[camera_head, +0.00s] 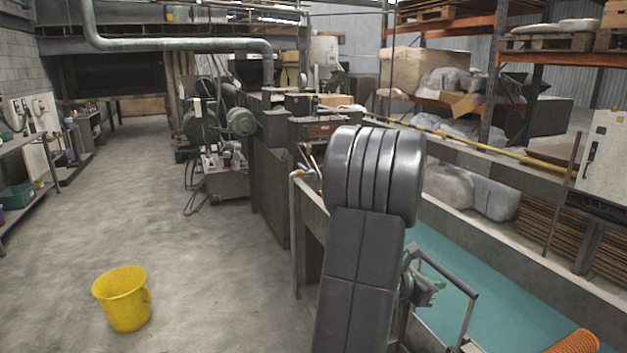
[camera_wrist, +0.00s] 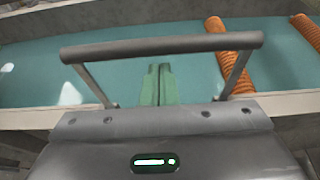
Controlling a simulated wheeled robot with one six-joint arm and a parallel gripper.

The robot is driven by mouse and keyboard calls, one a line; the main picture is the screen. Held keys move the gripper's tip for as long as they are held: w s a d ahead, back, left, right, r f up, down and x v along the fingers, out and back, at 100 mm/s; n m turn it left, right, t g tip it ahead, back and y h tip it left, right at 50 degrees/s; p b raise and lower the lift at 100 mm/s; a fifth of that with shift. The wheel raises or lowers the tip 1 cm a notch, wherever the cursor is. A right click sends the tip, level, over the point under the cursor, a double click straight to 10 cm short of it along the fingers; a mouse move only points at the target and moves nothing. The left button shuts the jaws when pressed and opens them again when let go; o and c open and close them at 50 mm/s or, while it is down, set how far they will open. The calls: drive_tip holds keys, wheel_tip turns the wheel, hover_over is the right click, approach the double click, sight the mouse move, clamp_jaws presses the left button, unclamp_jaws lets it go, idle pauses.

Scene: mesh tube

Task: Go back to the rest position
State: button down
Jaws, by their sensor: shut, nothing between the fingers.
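My gripper (camera_wrist: 160,84) shows in the wrist view as two green fingers close together. It is shut with nothing between the fingers, and it hangs over a teal surface. In the head view my own grey arm stands in the middle and hides part of the scene behind it. A piece of my gripper (camera_head: 428,288) shows just right of the arm, over the teal belt (camera_head: 500,290). The fingertips are hard to make out there.
An orange ribbed tube (camera_wrist: 228,65) lies on the belt, with another at its right. One tube end (camera_head: 572,343) shows at the lower right. A yellow bucket (camera_head: 125,298) stands on the open floor at left. Machinery (camera_head: 240,122) and shelves (camera_head: 497,85) stand further back.

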drive_tip(key=shift+d+r+p, duration=0.1)
drive_tip(key=shift+r+p, duration=0.25)
drive_tip(key=shift+r, duration=0.25)
drive_tip(key=s+a+b, duration=0.4)
drive_tip(key=a, duration=0.5)
drive_tip(key=w+d+p, duration=0.4)
drive_tip(key=d+p, duration=0.1)
drive_tip(key=d, duration=0.4)
wheel_tip(320, 180, down, 10)
drive_tip(key=b, duration=0.4)
drive_tip(key=r+v, duration=0.1)
drive_tip(key=v, duration=0.9)
